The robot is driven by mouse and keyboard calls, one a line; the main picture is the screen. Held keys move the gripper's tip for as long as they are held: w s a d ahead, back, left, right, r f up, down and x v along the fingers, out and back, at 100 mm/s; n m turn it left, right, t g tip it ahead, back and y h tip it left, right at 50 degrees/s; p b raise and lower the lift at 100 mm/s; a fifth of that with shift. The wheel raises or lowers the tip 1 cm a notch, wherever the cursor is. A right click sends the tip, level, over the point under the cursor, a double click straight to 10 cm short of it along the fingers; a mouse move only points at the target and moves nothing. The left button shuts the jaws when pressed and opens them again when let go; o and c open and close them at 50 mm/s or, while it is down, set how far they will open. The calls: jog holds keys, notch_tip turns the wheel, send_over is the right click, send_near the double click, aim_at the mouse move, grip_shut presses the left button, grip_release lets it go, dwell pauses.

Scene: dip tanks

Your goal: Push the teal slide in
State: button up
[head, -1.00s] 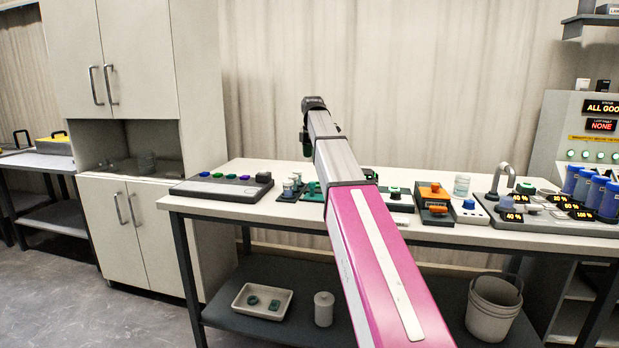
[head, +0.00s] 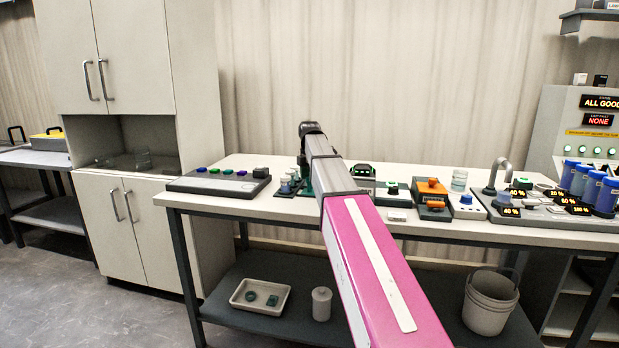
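A small teal-green part (head: 305,188), which looks like the teal slide, sits on a dark board on the bench, just left of my arm. It is small and partly hidden by my arm, so how far in it sits cannot be told. My gripper (head: 303,170) hangs from the dark wrist at the far end of my arm, down close to the teal part. Its fingertips are too small and dark to read, and contact cannot be told.
A grey panel with coloured buttons (head: 217,184) lies left on the bench (head: 185,201). Orange-topped blocks (head: 432,190) and a tank station with blue cylinders (head: 590,185) stand to the right. A white tray (head: 240,303) and a bucket (head: 490,303) are on the lower shelf.

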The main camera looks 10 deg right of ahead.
grip_shut()
jog(key=s+d, duration=0.1)
jog(key=d, duration=0.2)
jog(key=s+d, duration=0.1)
jog(key=d, duration=0.2)
jog(key=s+d, duration=0.2)
jog(key=d, duration=0.1)
jog(key=shift+d, duration=0.3)
grip_release()
jog(key=shift+d, duration=0.1)
